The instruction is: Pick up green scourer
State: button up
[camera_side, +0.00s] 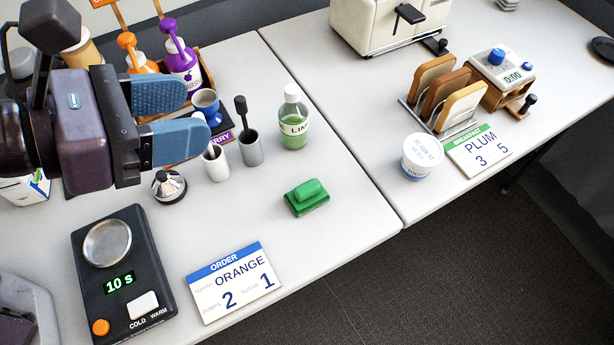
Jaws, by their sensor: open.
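The green scourer (307,198) lies on the white table, in the middle of the view, near the table's front edge. It is a green block with a raised grip on top. My gripper (196,117) is at the upper left, with two blue fingers spread apart and nothing between them. It is above the table, to the left of the scourer and apart from it.
A lime bottle (293,118), a white cup (215,162) and a grey cup (250,149) stand behind the scourer. An order card (234,283) and a black scale-like device (122,275) lie front left. A yogurt tub (422,157) stands right. Table around the scourer is clear.

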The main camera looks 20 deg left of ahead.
send_near(303, 189)
jog(key=x, duration=0.2)
jog(key=shift+w, duration=0.35)
jog(key=shift+x, duration=3.25)
jog(key=shift+s+d+f, duration=0.1)
jog(key=shift+s, duration=0.1)
grip_shut()
